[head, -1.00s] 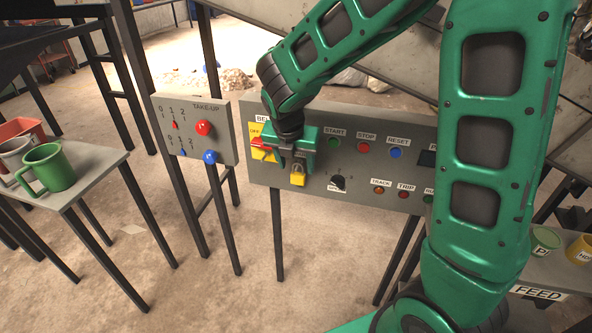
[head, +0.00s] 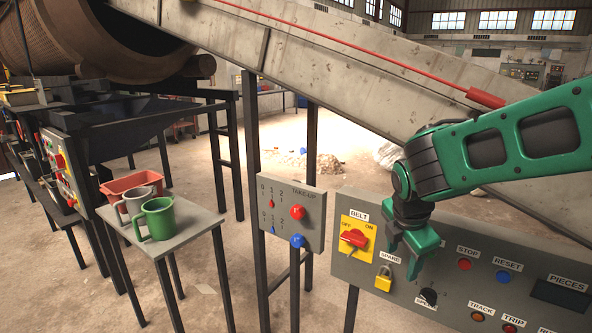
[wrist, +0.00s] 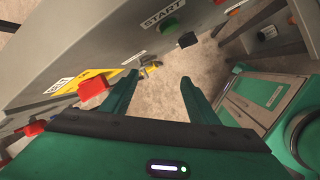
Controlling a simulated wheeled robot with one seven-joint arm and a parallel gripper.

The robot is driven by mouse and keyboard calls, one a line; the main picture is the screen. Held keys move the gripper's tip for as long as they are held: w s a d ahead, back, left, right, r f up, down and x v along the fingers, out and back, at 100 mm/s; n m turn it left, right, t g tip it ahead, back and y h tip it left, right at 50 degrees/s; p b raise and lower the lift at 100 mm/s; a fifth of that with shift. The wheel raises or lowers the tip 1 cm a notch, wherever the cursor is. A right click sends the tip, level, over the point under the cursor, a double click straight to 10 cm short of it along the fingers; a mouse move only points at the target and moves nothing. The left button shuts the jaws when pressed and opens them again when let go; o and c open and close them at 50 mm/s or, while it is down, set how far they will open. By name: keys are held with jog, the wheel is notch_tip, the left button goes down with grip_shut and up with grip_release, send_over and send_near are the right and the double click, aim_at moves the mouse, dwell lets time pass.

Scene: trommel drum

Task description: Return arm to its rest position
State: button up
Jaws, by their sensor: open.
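My green gripper (head: 412,262) hangs fingers down in front of the grey control panel (head: 350,284), just right of the BELT switch. In the wrist view my gripper (wrist: 160,90) has its two fingers apart with nothing between them. The BELT switch has a red handle (head: 354,238) on a yellow plate (head: 349,253) and stands clear of my fingers. It also shows in the wrist view as a red handle (wrist: 93,88). A yellow padlock (head: 383,282) hangs below the switch. My arm reaches in from the right and hides the START button in the head view.
A smaller TAKE-UP panel (head: 290,222) stands left of the control panel. A side table (head: 195,224) holds a green mug (head: 158,220), a grey mug and a red bin (head: 135,183). A sloping conveyor (head: 330,70) with a red pull cord (head: 380,55) runs behind.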

jog(key=s+d+m+g, duration=0.1)
jog(key=s+d+m, duration=0.4)
jog(key=s+m, duration=0.3)
jog(key=s+d+m+g+y, duration=0.1)
jog(key=s+d+m, duration=0.4)
jog(key=s+m, duration=0.4)
jog(key=s+d+m+g+y, duration=0.1)
jog(key=s+d+m, duration=0.4)
jog(key=s+m, duration=0.4)
jog(key=shift+s+d+f+m+g, duration=0.15)
jog(key=shift+s+d+m+g, duration=0.2)
jog(key=shift+m, duration=0.45)
jog(key=shift+w, duration=0.15)
jog(key=shift+w+f, duration=0.25)
jog(key=shift+w, duration=0.35)
